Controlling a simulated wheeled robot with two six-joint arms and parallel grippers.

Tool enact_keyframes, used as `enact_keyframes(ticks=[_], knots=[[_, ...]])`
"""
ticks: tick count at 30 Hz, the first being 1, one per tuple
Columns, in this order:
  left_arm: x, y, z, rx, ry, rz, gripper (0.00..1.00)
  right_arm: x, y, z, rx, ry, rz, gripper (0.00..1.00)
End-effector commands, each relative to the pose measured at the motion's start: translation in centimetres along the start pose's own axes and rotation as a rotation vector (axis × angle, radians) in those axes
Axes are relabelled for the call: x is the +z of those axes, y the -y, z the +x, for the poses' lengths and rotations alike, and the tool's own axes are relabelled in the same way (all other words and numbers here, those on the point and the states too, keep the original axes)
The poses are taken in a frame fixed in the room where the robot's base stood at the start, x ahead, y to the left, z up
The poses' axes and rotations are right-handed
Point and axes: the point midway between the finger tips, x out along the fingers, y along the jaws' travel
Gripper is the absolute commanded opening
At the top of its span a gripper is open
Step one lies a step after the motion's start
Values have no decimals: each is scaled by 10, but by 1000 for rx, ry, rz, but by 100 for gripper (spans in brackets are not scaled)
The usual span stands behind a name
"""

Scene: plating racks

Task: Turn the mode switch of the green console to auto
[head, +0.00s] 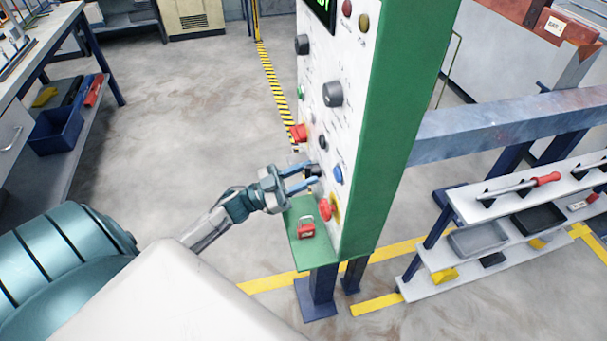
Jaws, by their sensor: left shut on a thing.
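The green console (395,130) stands upright in the middle, its white panel (345,120) turned to the left. The panel carries dark knobs, such as a large one (333,93) and one at the upper left (302,44), and coloured buttons. My left gripper (312,176) is at the lower part of the panel, its blue-grey fingers shut on a small dark switch (314,170). The fingers partly hide the switch, and its setting and labels are too small to read. My right gripper is not in view.
A red emergency button (325,209) on yellow and a blue button (338,174) sit close to the gripper. A red padlock (306,228) rests on the green ledge below. A shelf rack (470,240) stands at right, a workbench (40,50) at left.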

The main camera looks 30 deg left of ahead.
Motion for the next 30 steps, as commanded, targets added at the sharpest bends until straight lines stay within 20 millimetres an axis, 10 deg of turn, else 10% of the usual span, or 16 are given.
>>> enact_keyframes(ticks=[30], knots=[[2, 5, 0, 250, -39, 622, 9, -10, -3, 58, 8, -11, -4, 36]])
